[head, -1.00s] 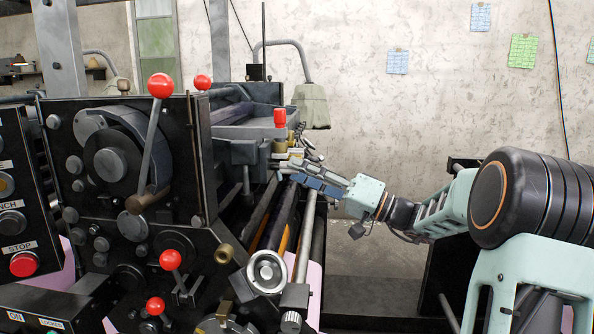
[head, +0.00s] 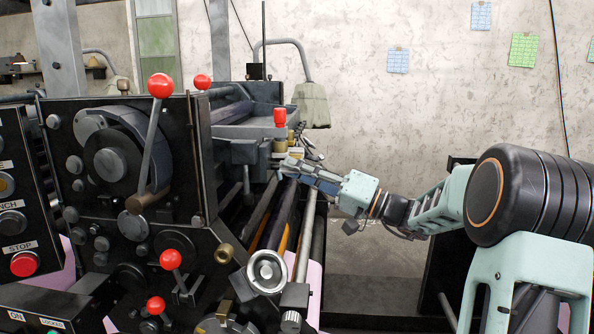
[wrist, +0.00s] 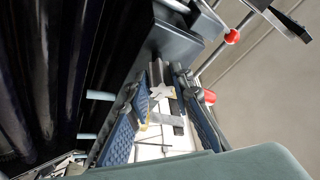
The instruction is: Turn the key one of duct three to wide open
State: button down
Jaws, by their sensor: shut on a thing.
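My gripper (head: 286,166) reaches in from the right to the side of the dark printing press, just below a brass-coloured fitting (head: 280,146). In the wrist view its two blue-padded fingers (wrist: 158,100) are closed on a small grey metal key (wrist: 159,92) with a winged or star-like end. The key lies between the fingertips under a dark grey ledge. In the head view the fingers hide the key. I cannot read a duct or key number, nor tell how far the key is turned.
A red-capped knob (head: 280,117) stands just above my gripper. Long rollers and bars (head: 303,235) run below it, with a handwheel (head: 267,271) at their near end. A red-balled lever (head: 161,86) rises at the left. The space by the wall at right is open.

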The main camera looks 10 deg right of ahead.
jog(key=shift+m+h+p, duration=0.4)
jog(key=shift+m+h, duration=0.2)
jog(key=shift+m, duration=1)
jog(key=c, duration=1.7)
grip_release()
jog(key=v, duration=1.2)
jog(key=shift+s+a, duration=0.1)
